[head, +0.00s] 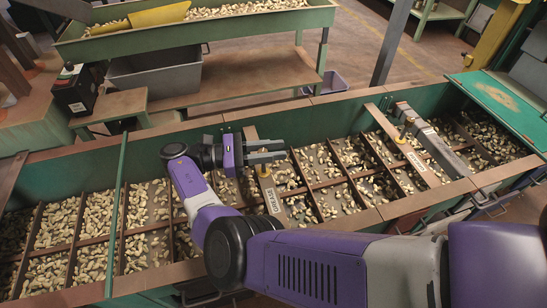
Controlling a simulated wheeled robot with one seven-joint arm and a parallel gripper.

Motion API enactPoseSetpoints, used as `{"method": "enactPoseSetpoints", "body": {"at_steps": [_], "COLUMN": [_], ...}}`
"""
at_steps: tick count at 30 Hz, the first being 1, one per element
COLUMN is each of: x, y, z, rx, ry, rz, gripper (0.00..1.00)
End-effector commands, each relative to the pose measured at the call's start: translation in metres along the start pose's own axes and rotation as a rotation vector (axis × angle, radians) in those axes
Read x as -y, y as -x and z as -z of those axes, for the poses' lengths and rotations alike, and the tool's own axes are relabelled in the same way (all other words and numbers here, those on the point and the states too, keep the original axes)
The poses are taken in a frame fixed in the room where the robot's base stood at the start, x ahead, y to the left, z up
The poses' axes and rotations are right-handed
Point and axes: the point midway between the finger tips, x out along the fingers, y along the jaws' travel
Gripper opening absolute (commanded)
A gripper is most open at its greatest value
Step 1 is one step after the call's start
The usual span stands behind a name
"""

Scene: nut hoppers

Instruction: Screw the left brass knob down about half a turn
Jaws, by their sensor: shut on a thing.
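The left brass knob (263,172) sits on a narrow cross strip (270,190) that spans the green hopper trough and has a white label near its front end. My gripper (268,151) reaches in from the left with its grey fingers lying level across the strip. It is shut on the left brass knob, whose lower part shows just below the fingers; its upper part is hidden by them. A second brass knob (400,139) stands on another labelled strip (415,160) further right, apart from my gripper.
The green trough (330,118) is split by brown dividers into cells of nuts. A grey metal bar (430,135) lies beside the right strip. A green lid (505,98) covers the far right end. Behind stand a second nut trough and a grey bin (155,75).

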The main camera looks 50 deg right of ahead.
Motion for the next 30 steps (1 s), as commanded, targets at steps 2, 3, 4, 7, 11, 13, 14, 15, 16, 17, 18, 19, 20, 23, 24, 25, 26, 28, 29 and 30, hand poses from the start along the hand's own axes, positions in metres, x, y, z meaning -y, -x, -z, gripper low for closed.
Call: {"method": "enactPoseSetpoints", "body": {"at_steps": [2,3,4,7,11,13,14,15,16,17,18,19,20,23,24,25,26,28,29,30], "x": [0.0019,0.0026,0.0028,0.0039,0.0052,0.0058,0.006,0.0063,0.0065,0.0066,0.0068,0.007,0.0071,0.0073,0.0074,0.0075,0.0075,0.0076,0.0076,0.0077], "y": [0.0005,0.0003,0.0002,-0.0003,-0.0002,-0.0004,-0.0004,-0.0006,-0.0007,-0.0005,-0.0005,-0.0006,-0.0007,-0.0007,-0.0008,-0.0008,-0.0009,-0.001,-0.0011,-0.0011], "z": [0.0093,0.0095,0.0092,0.0088,0.0076,0.0068,0.0062,0.0059,0.0055,0.005,0.0044,0.0042,0.0039,0.0027,0.0022,0.002,0.0017,0.0014,0.0013,0.0012], "rx": [-0.006,-0.005,-0.005,-0.004,-0.005,-0.004,-0.004,-0.003,-0.003,-0.003,-0.003,-0.002,-0.002,-0.002,-0.002,-0.001,-0.001,-0.001,-0.001,-0.001], "ry": [0.001,0.001,0.0,0.0,0.002,0.002,0.002,0.002,0.002,0.002,0.002,0.003,0.003,0.003,0.002,0.003,0.003,0.003,0.003,0.003], "rz": [0.041,0.057,0.07,0.107,0.147,0.165,0.172,0.18,0.186,0.19,0.196,0.2,0.203,0.21,0.212,0.214,0.214,0.216,0.216,0.216], "gripper": [0.0,0.0,0.0,0.0,0.0,0.0,0.0,0.0,0.0,0.0,0.0,0.0,0.0,0.0,0.0,0.0,0.0,0.0,0.0,0.0]}}
